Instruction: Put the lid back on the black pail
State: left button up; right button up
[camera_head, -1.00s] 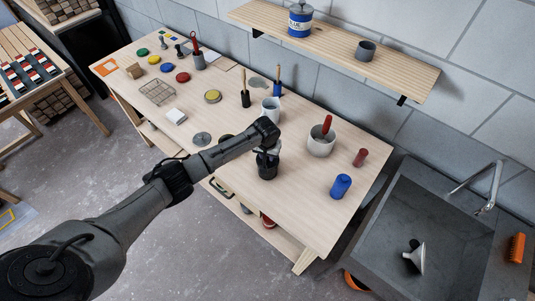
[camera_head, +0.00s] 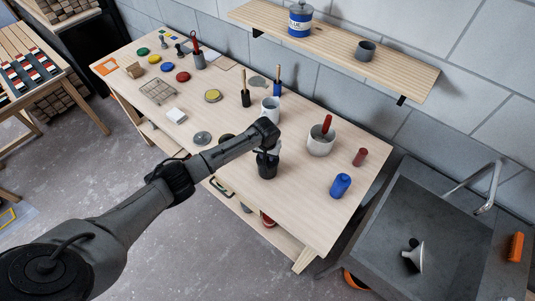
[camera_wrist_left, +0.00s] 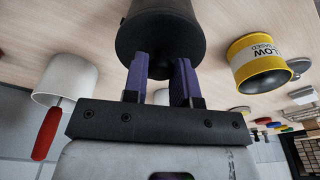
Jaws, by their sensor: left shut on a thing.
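The black pail (camera_head: 267,171) stands upright near the table's front edge, below my left gripper (camera_head: 266,153). In the left wrist view the pail (camera_wrist_left: 150,12) appears inverted, with a dark round top face that looks like its lid (camera_wrist_left: 160,44). My left gripper's purple fingers (camera_wrist_left: 160,70) are shut at the middle of that face, seemingly on the lid's knob, which is hidden between them. The lid appears to be at the pail's rim; whether it is fully seated I cannot tell. My right gripper is not in view.
A yellow tin (camera_wrist_left: 258,50) stands close beside the pail. A grey disc (camera_head: 202,138) lies to the left. The table's front right is clear.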

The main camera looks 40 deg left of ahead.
pick_arm(q)
jog(key=shift+p, duration=0.35)
dwell(0.6)
jog(key=o, duration=1)
jog(key=shift+o, duration=0.2)
jog(key=o, duration=0.4)
jog(key=shift+r, duration=0.1)
